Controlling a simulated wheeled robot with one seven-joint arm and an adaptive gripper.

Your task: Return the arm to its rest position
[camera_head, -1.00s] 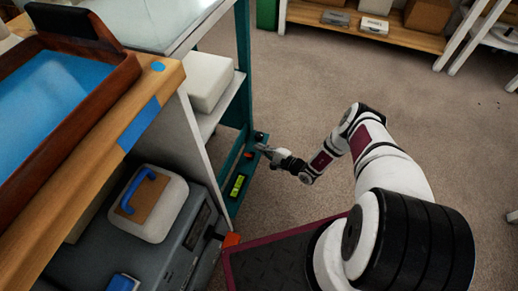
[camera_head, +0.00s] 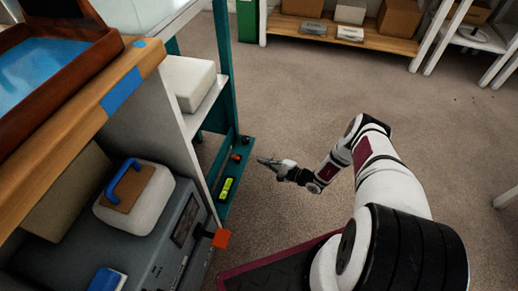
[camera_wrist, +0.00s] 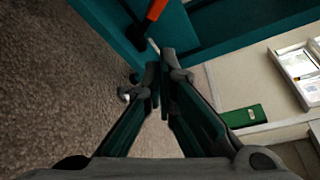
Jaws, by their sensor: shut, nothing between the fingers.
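My gripper (camera_head: 268,163) is at the end of my arm, which reaches out low over the carpet in the head view. Its fingers are shut and hold nothing. The fingertips point left, toward the teal lower shelf, and appear a little apart from it. In the wrist view the two fingers of my gripper (camera_wrist: 160,75) come together at the tips, with the carpet and teal frame beyond.
The teal shelf (camera_head: 223,210) to the left holds a yellow-green level (camera_head: 226,188). A wooden bench (camera_head: 75,107) carries a tray of blue liquid (camera_head: 40,65). Carpet (camera_head: 300,100) is clear beyond my arm.

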